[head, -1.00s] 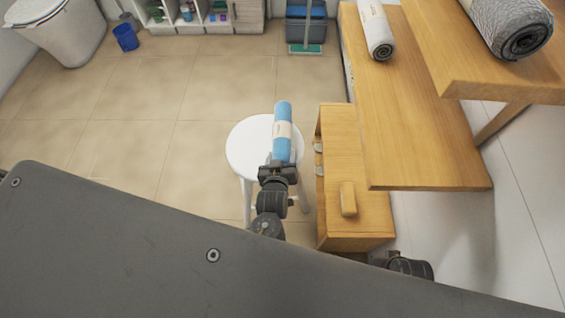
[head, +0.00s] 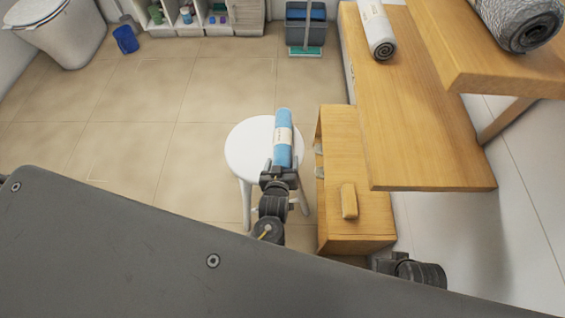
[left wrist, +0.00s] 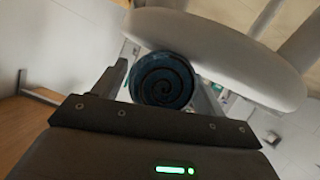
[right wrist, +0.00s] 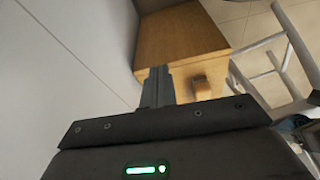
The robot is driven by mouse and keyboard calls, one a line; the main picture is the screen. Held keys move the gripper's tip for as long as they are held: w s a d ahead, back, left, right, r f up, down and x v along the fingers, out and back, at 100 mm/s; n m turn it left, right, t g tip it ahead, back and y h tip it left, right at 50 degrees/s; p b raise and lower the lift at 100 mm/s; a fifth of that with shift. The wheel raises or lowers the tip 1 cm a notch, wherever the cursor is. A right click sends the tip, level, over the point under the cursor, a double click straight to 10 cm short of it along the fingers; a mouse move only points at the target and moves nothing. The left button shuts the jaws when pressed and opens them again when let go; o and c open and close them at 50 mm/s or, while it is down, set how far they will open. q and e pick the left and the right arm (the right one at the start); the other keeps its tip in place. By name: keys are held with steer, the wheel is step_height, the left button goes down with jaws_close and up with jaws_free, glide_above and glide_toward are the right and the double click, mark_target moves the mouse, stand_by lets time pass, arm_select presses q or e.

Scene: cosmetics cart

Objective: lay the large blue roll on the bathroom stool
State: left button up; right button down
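The large blue roll (head: 283,145) has a pale label band and lies lengthwise over the white round stool (head: 245,150) in the head view. My left gripper (head: 280,170) is shut on its near end. In the left wrist view the roll's dark spiral end (left wrist: 163,80) sits between the fingers, close beside the stool seat (left wrist: 225,55). I cannot tell whether the roll touches the seat. My right gripper (right wrist: 158,88) is shut and empty in the right wrist view. It is near the wooden cabinet, away from the roll.
A wooden cabinet (head: 355,225) with a block-like handle stands right of the stool. Wooden shelves (head: 420,150) beyond it carry a white roll (head: 377,30) and a grey roll (head: 520,20). A blue bin (head: 125,40) stands far left. The floor left of the stool is clear.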

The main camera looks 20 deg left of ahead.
arm_select(q)
steer(key=shift+o, duration=0.4)
steer(key=shift+r, duration=0.1)
steer(key=shift+s+r, duration=0.15)
steer(key=shift+s, duration=0.05)
steer(key=p+v, duration=0.2)
steer(key=v, duration=0.9)
steer(key=shift+s, duration=0.25)
arm_select(e)
step_height(320, 180, down, 5)
steer(key=shift+a+f, duration=0.1)
arm_select(q)
steer(key=s+a+f+m+g+h, duration=0.2)
steer(key=s+a+f+m+g, duration=0.4)
steer(key=s+a+f+g, duration=0.4)
steer(key=s+a, duration=0.1)
steer(key=a, duration=0.2)
steer(key=shift+a+f+m+g, duration=0.2)
steer(key=shift+a+m+g, duration=0.05)
steer(key=shift+m+g, duration=0.05)
